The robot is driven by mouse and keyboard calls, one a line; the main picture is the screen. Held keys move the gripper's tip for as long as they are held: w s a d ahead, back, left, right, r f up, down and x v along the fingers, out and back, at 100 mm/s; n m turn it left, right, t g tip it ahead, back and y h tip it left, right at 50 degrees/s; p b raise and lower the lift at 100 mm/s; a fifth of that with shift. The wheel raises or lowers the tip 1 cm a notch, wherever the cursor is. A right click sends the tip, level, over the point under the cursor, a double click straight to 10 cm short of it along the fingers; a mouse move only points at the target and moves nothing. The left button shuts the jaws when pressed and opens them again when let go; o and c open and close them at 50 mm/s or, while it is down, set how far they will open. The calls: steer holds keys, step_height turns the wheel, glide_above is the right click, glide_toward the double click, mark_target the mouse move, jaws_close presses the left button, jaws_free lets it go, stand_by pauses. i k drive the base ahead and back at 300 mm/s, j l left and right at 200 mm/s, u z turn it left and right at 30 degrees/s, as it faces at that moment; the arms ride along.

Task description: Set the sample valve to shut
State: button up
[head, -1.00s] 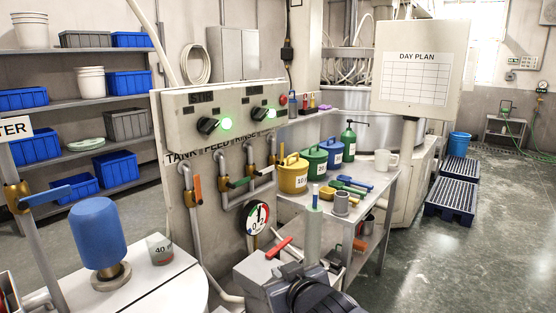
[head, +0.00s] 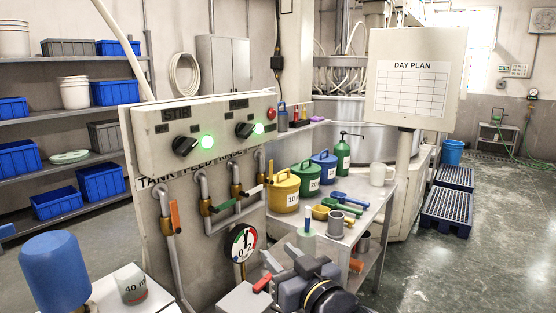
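No label reading "sample" is legible, so I cannot tell which valve is the sample valve. An orange handle (head: 174,216) hangs down, a green handle (head: 225,206) lies slanted, and a white handle (head: 253,190) lies slanted. A separate red handle (head: 263,284) shows low, above a grey block, just left of my gripper (head: 298,257). My gripper is at the bottom of the head view, seen from behind; its fingertips are unclear. I cannot see it touching any handle.
A round gauge (head: 241,243) sits right of the orange handle. A steel bench (head: 372,217) with yellow, green and blue cans stands behind my gripper. A blue cylinder (head: 55,270) and a cup (head: 131,284) are at lower left.

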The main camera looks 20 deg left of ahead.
mark_target(270, 181)
steer(key=i, duration=1.6)
steer(key=i+u, duration=0.25)
steer(key=u, duration=0.15)
steer(key=i+l+u, duration=0.15)
steer(key=u, duration=0.2)
steer(key=i, duration=0.15)
